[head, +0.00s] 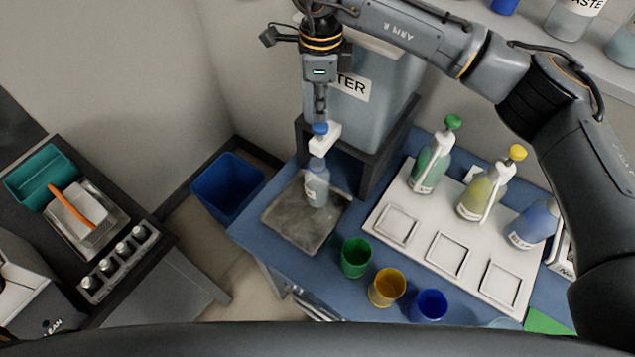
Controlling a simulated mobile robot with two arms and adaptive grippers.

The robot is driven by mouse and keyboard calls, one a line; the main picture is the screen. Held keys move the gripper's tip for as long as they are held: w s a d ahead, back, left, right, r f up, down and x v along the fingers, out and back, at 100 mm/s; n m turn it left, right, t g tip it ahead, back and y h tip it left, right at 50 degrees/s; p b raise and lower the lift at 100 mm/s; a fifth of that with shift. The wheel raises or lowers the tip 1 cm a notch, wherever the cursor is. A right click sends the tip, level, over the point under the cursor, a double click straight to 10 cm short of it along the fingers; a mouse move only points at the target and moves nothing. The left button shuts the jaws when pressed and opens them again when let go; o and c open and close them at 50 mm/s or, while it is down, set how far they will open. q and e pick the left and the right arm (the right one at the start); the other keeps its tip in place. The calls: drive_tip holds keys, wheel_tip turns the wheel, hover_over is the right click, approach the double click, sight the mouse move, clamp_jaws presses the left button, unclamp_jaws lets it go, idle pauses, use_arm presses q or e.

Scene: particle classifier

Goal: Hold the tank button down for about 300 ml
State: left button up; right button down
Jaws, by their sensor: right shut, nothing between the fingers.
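The grey water tank (375,105) stands on a dark stand at the back of the blue table, partly hidden by my right arm. Its white tap with a blue button (320,129) sticks out at the front. My right gripper (320,118) is shut and empty, pointing down with its tips at the blue button; they look to be touching it, but the exact contact is too small to tell. A clear bottle (317,187) stands upright under the tap on a grey tray (285,232). Its fill level is hard to make out. My left gripper is not in view.
A white board (420,232) holds green, yellow and blue dispenser bottles (432,165) on the right. Green, yellow and blue cups (387,288) stand along the front edge. A blue bin (228,187) is on the floor at left, near a side bench (150,262).

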sight(320, 125)
drive_tip(key=shift+f, duration=0.1)
drive_tip(key=shift+f+b, duration=1.5)
drive_tip(key=shift+r, duration=0.1)
idle(6.3)
